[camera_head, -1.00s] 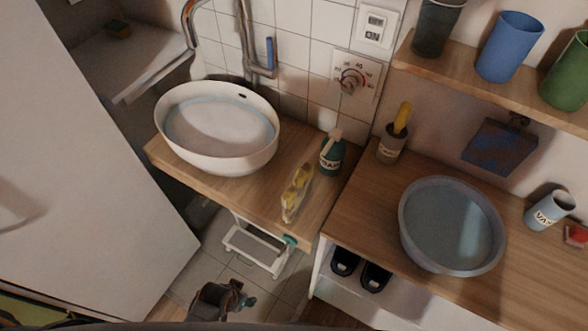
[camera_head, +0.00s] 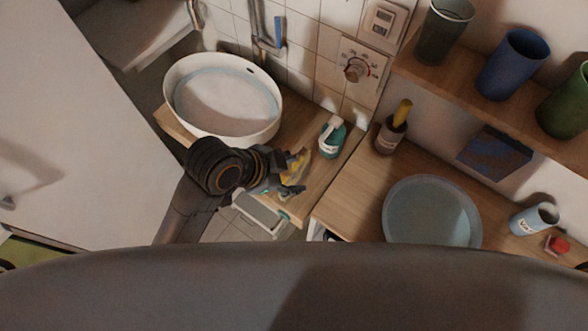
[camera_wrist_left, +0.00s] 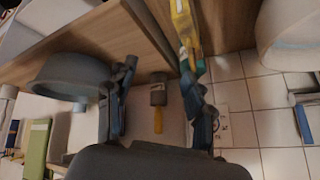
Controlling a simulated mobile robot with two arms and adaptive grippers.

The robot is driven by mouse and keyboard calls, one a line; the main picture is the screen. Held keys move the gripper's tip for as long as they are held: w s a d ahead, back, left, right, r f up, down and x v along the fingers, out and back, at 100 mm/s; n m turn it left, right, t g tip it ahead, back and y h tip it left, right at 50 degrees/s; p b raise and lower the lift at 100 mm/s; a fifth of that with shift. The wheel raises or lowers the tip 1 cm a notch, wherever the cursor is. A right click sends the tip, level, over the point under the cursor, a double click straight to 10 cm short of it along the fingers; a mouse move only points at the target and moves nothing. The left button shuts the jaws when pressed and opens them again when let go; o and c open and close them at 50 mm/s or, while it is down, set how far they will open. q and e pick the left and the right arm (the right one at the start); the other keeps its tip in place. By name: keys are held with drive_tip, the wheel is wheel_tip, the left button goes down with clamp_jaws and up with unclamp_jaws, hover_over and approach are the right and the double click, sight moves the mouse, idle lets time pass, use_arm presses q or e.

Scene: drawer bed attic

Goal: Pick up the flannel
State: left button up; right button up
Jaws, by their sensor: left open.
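A crumpled yellow and pale piece (camera_head: 298,164), which looks like the flannel, lies by the front edge of the wooden counter, partly hidden by my gripper. In the left wrist view a yellow strip (camera_wrist_left: 183,20) shows at the top, beside and beyond the right-hand finger. My left gripper (camera_head: 288,180) is at that counter edge, in front of the yellow piece. Its fingers are apart, with nothing held between them in the wrist view (camera_wrist_left: 157,75). Whether a finger touches the yellow piece I cannot tell. My right gripper is not in view.
A white basin (camera_head: 222,130) stands left of the yellow piece, and a green soap bottle (camera_head: 332,140) behind it. A brush pot (camera_head: 389,137) and grey bowl (camera_head: 432,212) stand on the right counter. A shelf (camera_head: 480,105) with cups overhangs it. A white stool (camera_head: 262,213) is below.

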use_arm(q)
drive_tip(key=d+r+m+g, duration=0.2)
drive_tip(key=d+r+m, duration=0.2)
drive_tip(key=d+m, duration=0.65)
drive_tip(key=m+g+y, duration=0.2)
drive_tip(key=m+y, duration=0.4)
drive_tip(key=m, duration=1.1)
hover_over(293, 164)
drive_tip(key=shift+s+a, duration=0.1)
drive_tip(key=shift+s, duration=0.15)
wheel_tip(293, 164, down, 8)
drive_tip(key=shift+f+p, duration=0.1)
drive_tip(key=shift+p, duration=0.8)
drive_tip(key=f+p, duration=0.1)
drive_tip(key=f, duration=0.1)
drive_tip(key=f+p, duration=0.1)
drive_tip(key=f, duration=0.1)
drive_tip(key=shift+w+d+f, duration=0.15)
drive_tip(key=shift+d+f, duration=0.05)
drive_tip(key=shift+f, duration=0.55)
clamp_jaws()
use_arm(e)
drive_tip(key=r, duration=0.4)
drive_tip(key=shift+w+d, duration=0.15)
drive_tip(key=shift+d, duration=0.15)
